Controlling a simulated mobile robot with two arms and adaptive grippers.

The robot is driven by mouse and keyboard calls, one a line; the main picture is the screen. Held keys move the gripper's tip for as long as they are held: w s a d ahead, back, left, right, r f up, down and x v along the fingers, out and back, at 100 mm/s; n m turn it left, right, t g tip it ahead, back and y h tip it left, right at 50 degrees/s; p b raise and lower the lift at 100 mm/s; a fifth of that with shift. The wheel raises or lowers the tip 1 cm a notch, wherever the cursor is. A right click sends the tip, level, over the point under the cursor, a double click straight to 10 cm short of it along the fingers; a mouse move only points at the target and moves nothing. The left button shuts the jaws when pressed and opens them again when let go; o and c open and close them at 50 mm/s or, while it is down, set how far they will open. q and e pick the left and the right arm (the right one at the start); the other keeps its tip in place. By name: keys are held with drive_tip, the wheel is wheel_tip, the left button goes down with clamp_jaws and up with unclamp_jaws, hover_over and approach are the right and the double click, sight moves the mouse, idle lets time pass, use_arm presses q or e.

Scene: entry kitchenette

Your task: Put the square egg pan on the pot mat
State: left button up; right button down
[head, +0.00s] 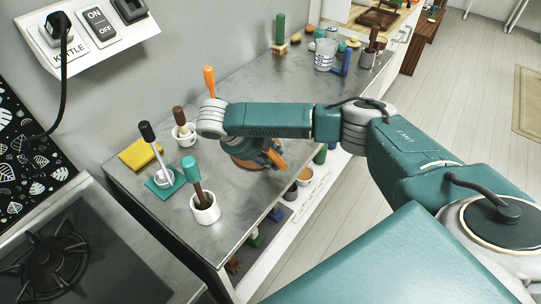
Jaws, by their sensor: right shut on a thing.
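My right gripper (265,155) is low over the grey metal counter (235,222), partly hidden under my own arm. It is shut on an orange, handle-like piece (279,159). I cannot make out the body of a square egg pan, so I cannot confirm this piece belongs to it. A brown round, flat thing (240,163), possibly the pot mat, shows in part beneath the gripper. Whether the held thing touches it is hidden. My left gripper is out of view.
White pots hold a teal-handled (205,208) and a brown-handled tool (183,131). A black-handled tool (163,177) stands on a teal square. A yellow pad (140,153) lies by the wall. A stove (60,255) is at lower left. Bare counter lies at front.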

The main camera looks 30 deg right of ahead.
drive_tip(key=c, duration=1.3)
unclamp_jaws()
drive_tip(key=shift+s, duration=0.1)
drive_tip(key=shift+o, duration=0.4)
drive_tip(key=shift+a+r, duration=0.25)
drive_tip(key=shift+r, duration=0.05)
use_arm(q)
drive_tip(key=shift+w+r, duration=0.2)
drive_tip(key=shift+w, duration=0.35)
use_arm(e)
drive_tip(key=v, duration=1.1)
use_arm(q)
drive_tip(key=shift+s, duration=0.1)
